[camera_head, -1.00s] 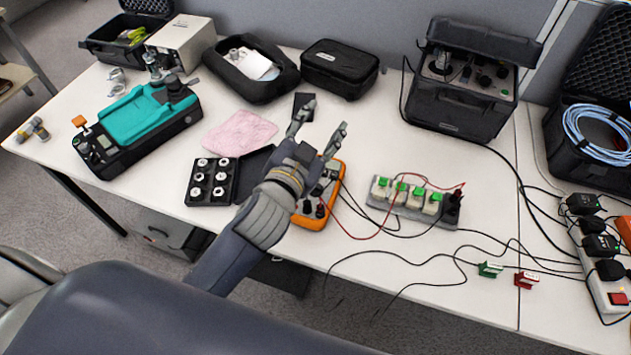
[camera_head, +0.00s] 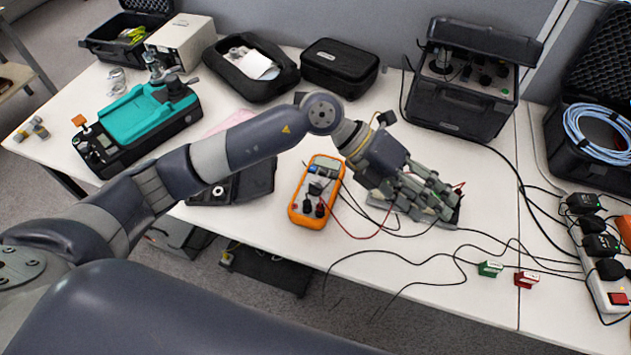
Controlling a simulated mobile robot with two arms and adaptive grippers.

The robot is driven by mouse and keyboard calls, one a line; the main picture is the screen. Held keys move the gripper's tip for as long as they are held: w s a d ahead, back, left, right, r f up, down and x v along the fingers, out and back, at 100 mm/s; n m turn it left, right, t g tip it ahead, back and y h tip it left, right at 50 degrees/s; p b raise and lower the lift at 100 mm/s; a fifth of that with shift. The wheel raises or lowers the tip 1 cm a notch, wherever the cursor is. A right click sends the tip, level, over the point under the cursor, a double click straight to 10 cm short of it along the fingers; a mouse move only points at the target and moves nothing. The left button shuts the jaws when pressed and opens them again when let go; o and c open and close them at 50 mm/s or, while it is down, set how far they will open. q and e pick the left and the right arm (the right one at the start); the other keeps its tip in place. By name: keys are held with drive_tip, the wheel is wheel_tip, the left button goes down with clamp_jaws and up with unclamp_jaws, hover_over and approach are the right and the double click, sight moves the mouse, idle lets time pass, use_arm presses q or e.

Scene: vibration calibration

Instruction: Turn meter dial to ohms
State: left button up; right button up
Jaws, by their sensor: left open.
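The orange multimeter (camera_head: 298,208) lies on the white table. Its screen, the dark dial area and the black plugs at its lower end now show, but the dial's setting is too small to read. My left gripper (camera_head: 432,197) is to the right of the meter, apart from it, above the strip of green-topped terminals and largely hiding that strip. Its fingers point right and down; it is open, and nothing shows held in it. My right gripper is not in view.
Red and black leads run from the meter across the table (camera_head: 410,290). Green (camera_head: 489,268) and red (camera_head: 527,279) clips lie near the front edge. A teal-and-black device (camera_head: 135,115) stands left.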

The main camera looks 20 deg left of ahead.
use_arm(q)
drive_tip(key=w+a+f+y, duration=0.4)
drive_tip(key=a+f+y, duration=0.1)
drive_tip(key=a, duration=0.4)
drive_tip(key=n+t+y, duration=0.1)
drive_tip(key=t+y, duration=0.1)
drive_tip(key=y, duration=0.4)
hover_over(315, 186)
wheel_tip(315, 186, down, 11)
drive_tip(key=shift+w+f+p, duration=0.1)
drive_tip(key=shift+f+p, duration=0.05)
drive_tip(key=shift+p, duration=0.7)
drive_tip(key=c, duration=1.1)
